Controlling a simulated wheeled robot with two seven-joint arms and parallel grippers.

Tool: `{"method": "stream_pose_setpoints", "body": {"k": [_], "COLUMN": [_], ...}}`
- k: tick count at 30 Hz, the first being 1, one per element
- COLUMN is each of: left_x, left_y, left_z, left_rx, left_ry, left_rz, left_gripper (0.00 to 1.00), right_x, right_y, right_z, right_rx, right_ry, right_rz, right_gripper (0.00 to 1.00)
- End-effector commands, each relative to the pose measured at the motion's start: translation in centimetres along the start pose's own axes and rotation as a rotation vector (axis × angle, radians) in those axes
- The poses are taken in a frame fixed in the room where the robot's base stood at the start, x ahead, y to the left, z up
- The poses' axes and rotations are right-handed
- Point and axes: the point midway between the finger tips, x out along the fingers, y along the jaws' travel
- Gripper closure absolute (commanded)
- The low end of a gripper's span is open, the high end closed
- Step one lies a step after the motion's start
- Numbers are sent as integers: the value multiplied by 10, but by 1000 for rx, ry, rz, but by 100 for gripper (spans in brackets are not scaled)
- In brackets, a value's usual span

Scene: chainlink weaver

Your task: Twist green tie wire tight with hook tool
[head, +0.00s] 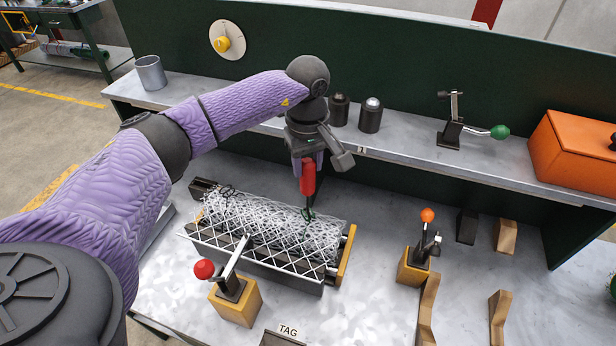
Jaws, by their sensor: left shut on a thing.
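My left gripper (307,158) is shut on the red handle of the hook tool (308,178), held upright over the right part of the mesh. The tool's dark shaft points down to a green tie wire (308,213) on the chain-link mesh (265,220). I cannot tell whether the tip is hooked in the wire. The mesh lies in a dark fixture with a yellow end bar (347,256). Another dark loop of wire (228,192) shows at the mesh's left end. My right gripper is not in view.
A red-knobbed clamp (205,269) on a yellow block stands in front of the mesh. An orange-knobbed clamp (427,216) stands at right. The shelf behind holds a grey cup (150,73), dark cylinders (371,115), a green-knobbed lever (499,132) and an orange box (575,150).

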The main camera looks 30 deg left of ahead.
Motion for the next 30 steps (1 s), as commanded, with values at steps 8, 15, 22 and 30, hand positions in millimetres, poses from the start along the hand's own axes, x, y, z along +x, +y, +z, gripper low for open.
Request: {"method": "stream_pose_setpoints", "body": {"k": [8,15,22,30], "left_x": [1,0,-7,-41], "left_y": [0,0,0,0], "left_z": [0,0,0,0], "left_rx": [509,755,597,599], "left_ry": [0,0,0,1], "left_rz": [0,1,0,1], "left_gripper": [100,100,100,100], "right_x": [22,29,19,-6], "right_y": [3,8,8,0], "right_z": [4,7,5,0], "right_rx": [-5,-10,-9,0], "right_ry": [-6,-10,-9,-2], "right_rz": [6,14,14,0], "right_gripper": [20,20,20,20]}}
